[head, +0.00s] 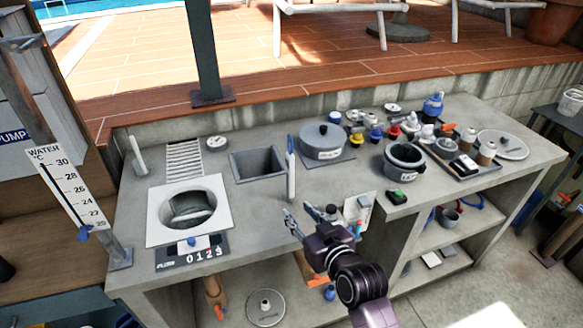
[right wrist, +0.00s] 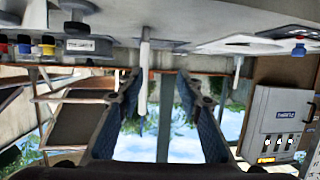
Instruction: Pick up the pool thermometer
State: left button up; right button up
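A slim white stick with a blue top, which looks like the pool thermometer (head: 291,170), stands upright on the grey counter in the head view, just right of a square basin. My right gripper (head: 308,213) is in front of it, over the counter's front part, with its fingers apart. In the right wrist view, which is upside down, the thermometer (right wrist: 144,75) shows between the two open fingers of my right gripper (right wrist: 160,90), nearer the left finger. It looks beyond the fingertips; I cannot tell the exact gap. My left gripper is not in view.
A second white stick (head: 138,155) stands at the left. A tray (head: 470,165) with bottles is at the right. A water gauge board (head: 67,190) leans at the left.

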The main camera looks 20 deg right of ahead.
aim_at(292, 165)
jog(key=w+r+t, duration=0.1)
jog(key=w+r, duration=0.1)
jog(key=w+d+r+t, duration=0.1)
jog(key=w+r, duration=0.1)
jog(key=w, duration=0.1)
jog(key=w+r+m+t+h, duration=0.1)
jog(key=w+r, duration=0.1)
jog(key=w, duration=0.1)
jog(key=shift+d+r+p, duration=0.3)
jog(key=shift+d+r, duration=0.05)
jog(key=w, duration=0.1)
jog(key=w+p, duration=0.1)
jog(key=w, duration=0.2)
jog(key=shift+w+f, duration=0.1)
jog(key=shift+f, duration=0.15)
jog(key=shift+w+f+p, duration=0.1)
jog(key=shift+w+p, duration=0.2)
jog(key=shift+w, duration=0.2)
jog(key=shift+a, duration=0.1)
jog(key=shift+s, duration=0.1)
jog(key=shift+c, duration=0.6)
grip_shut()
